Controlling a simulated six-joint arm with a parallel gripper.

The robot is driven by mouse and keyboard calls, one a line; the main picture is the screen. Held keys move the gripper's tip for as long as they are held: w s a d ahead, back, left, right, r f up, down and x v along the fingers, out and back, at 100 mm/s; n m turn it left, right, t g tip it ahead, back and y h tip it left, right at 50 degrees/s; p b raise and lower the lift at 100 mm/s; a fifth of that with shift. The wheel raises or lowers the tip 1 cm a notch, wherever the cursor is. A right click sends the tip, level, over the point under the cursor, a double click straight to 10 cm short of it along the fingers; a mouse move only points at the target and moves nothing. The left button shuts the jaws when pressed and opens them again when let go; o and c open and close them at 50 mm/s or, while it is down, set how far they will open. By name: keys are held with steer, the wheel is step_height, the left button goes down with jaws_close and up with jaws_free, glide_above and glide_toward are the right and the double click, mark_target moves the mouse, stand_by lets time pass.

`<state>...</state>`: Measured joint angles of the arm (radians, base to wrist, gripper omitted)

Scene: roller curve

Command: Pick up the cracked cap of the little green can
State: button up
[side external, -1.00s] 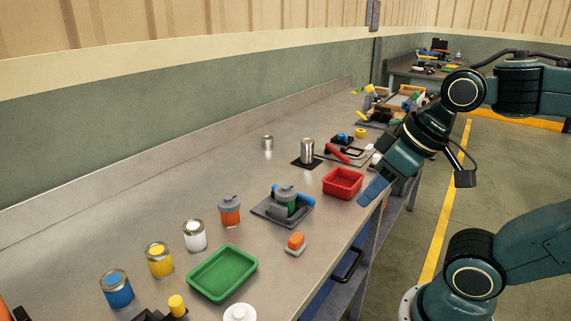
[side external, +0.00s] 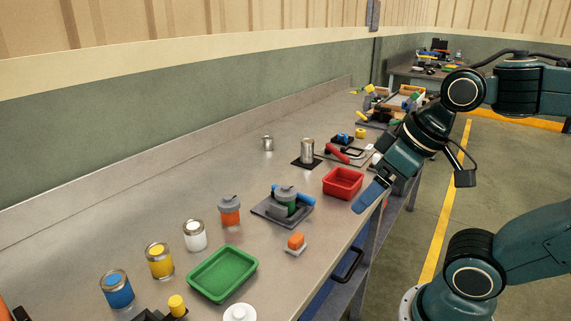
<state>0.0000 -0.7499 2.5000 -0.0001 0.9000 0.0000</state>
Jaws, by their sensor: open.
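The little green can (side external: 286,209) stands upright on a dark grey plate (side external: 265,214) near the middle of the bench. Its grey cap (side external: 285,193) sits on top; a crack is too small to make out.
A blue cylinder (side external: 304,198) is close beside the can.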

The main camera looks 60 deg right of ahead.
steer(key=shift+w+r, duration=0.1)
steer(key=w+d+r+n+g, duration=0.2)
steer(key=w+n, duration=0.2)
steer(key=w, duration=0.3)
steer(key=w+d+r+n+g, duration=0.1)
steer(key=w+r+n, duration=0.25)
steer(key=w, duration=0.35)
steer(key=w+d+f+n+g+y, duration=0.1)
steer(key=w+d+f+n+g, duration=0.1)
steer(key=w+d+f+n, duration=0.4)
steer(key=w+d+n, duration=0.2)
steer(key=w+d, duration=0.3)
steer(key=shift+w+n+y, duration=0.35)
steer(key=shift+y, duration=0.05)
steer(key=shift+f, duration=0.15)
glide_above(288, 186)
step_height(288, 186, down, 7)
steer(key=shift+d, duration=0.1)
steer(key=shift+f, duration=0.7)
